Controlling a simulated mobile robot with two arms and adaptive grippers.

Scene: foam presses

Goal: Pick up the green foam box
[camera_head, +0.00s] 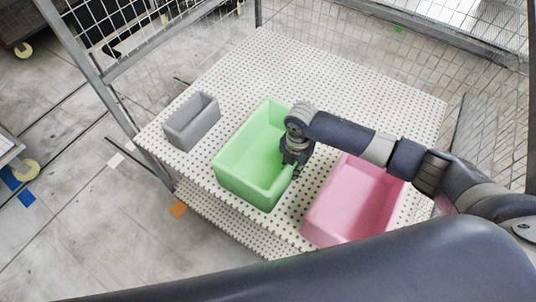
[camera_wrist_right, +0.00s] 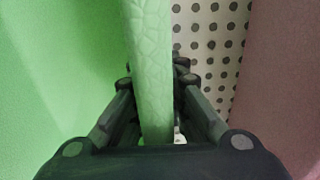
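The green foam box (camera_head: 232,183) is an open, empty bin in the middle of the white perforated table. My right gripper (camera_head: 291,168) points down at the box's right wall. In the right wrist view that green wall (camera_wrist_right: 151,60) runs between the two fingers (camera_wrist_right: 156,90). The fingers lie close against both faces of the wall and look shut on it; the fingertips are partly hidden. The box stands level and appears to rest on the table. My left gripper is not in view.
A pink foam box (camera_head: 355,200) stands close to the right of the green one, under my right arm. A small grey box (camera_head: 191,122) stands to the left. The perforated table (camera_head: 340,85) is clear at the back. Wire mesh fencing (camera_head: 440,40) stands behind it.

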